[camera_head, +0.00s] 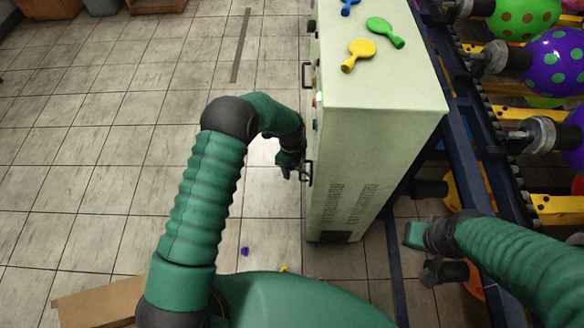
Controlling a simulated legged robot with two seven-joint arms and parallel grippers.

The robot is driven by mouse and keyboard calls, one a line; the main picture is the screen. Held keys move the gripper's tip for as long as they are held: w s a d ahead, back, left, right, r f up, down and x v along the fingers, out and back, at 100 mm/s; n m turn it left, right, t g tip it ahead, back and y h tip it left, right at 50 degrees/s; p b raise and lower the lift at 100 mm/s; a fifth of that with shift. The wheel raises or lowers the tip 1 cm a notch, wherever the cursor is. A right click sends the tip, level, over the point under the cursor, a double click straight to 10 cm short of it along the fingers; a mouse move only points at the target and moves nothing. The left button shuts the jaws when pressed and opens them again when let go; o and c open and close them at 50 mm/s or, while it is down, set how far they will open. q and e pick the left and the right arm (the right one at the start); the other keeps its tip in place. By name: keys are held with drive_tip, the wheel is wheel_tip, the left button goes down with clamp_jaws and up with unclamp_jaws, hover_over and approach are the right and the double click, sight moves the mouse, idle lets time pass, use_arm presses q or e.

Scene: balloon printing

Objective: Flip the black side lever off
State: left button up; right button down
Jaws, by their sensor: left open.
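The pale machine cabinet (375,130) stands right of centre, with dark fittings along its left side. A black handle-shaped part (309,173) is low on that side, and a similar black part (306,76) is higher up. I cannot tell for sure which fitting is the side lever, or its position. My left gripper (291,168) is open beside the lower black part, very close to it; contact cannot be made out. My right gripper (422,257) is on the other side of the cabinet, its fingers apart and nothing seen between them.
Flat balloons, green (384,31) and yellow (360,53), and part of a blue one lie on the cabinet top. A dark-framed rack (480,140) with inflated spotted balloons (553,62) fills the right. Tiled floor left of the cabinet is mostly clear; a cardboard piece (100,303) lies lower left.

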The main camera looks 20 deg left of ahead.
use_arm(q)
clamp_jaws()
idle(0.3)
idle(1.1)
